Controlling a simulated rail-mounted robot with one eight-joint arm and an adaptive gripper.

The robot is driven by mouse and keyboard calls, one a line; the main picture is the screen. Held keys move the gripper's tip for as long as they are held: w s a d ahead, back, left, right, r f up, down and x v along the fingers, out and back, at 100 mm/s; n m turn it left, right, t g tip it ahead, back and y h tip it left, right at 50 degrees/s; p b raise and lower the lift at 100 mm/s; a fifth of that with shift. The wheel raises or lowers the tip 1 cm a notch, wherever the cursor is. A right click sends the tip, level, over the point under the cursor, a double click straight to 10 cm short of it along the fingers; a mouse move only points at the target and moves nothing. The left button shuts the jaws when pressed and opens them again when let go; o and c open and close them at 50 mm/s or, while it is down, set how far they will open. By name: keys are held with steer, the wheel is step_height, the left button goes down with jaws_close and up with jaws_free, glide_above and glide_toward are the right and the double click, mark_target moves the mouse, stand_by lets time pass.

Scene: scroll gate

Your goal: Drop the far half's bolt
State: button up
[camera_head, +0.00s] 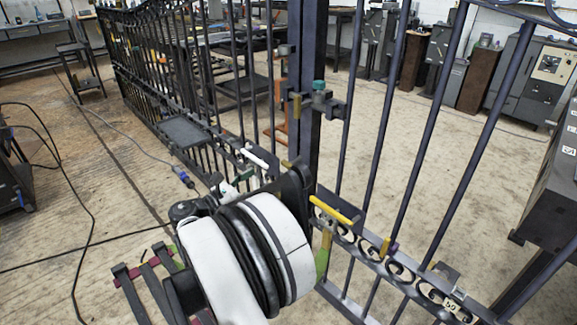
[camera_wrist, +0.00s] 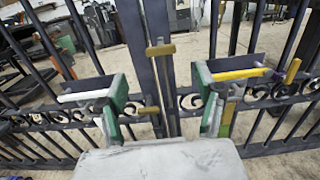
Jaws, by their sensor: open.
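The gate's two halves meet at dark upright posts (camera_head: 306,75). Between my open gripper fingers in the wrist view stands a vertical rod with a brass crossbar (camera_wrist: 160,50), probably a bolt; a lower brass piece (camera_wrist: 149,111) is below it. I cannot tell surely which half bears it. My gripper (camera_wrist: 161,95) is open, its green-edged fingers either side of the posts, holding nothing visible. My wrist hides part of the meeting point in the head view.
A teal-topped fitting (camera_head: 319,90) sits high on the post. Scrollwork and bars run close by on both sides. A cable lies on the open floor at left.

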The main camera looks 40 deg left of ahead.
mark_target(286, 165)
steer(key=w+b, duration=0.1)
steer(key=w, duration=0.3)
steer(key=w+d+b, duration=0.1)
steer(key=w, duration=0.3)
steer(key=w+d+b, duration=0.1)
steer(key=w, duration=0.3)
steer(key=shift+w, duration=0.2)
steer(key=shift+c, duration=0.3)
